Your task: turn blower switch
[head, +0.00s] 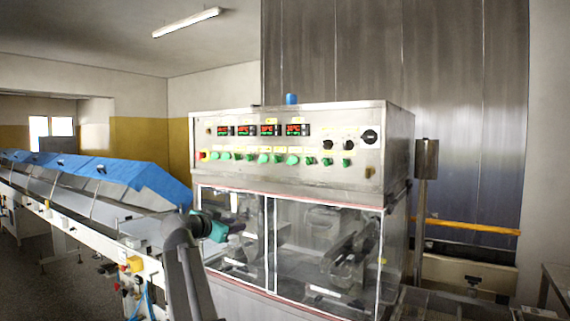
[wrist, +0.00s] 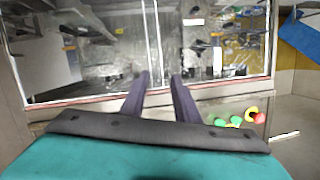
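The enrober's steel control panel (head: 225,177) faces me in the head view. It carries a row of green knobs (head: 292,160), a red-and-yellow switch (head: 203,155) at the left and black knobs (head: 326,145) at the right. The labels are too small to read, so I cannot tell which is the blower switch. My gripper (wrist: 160,80) is open and empty, its two dark fingers apart in front of the glazed front. In the head view its teal body shows below the panel's left end. Some green knobs (wrist: 235,121) and the red-and-yellow switch (wrist: 256,116) show at right in the wrist view.
Clear windows (head: 325,235) with machinery behind them lie below the panel. A conveyor with blue covers (head: 120,177) runs along the left. A small blue object (head: 291,99) stands on top of the cabinet. A post (head: 424,190) stands at its right.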

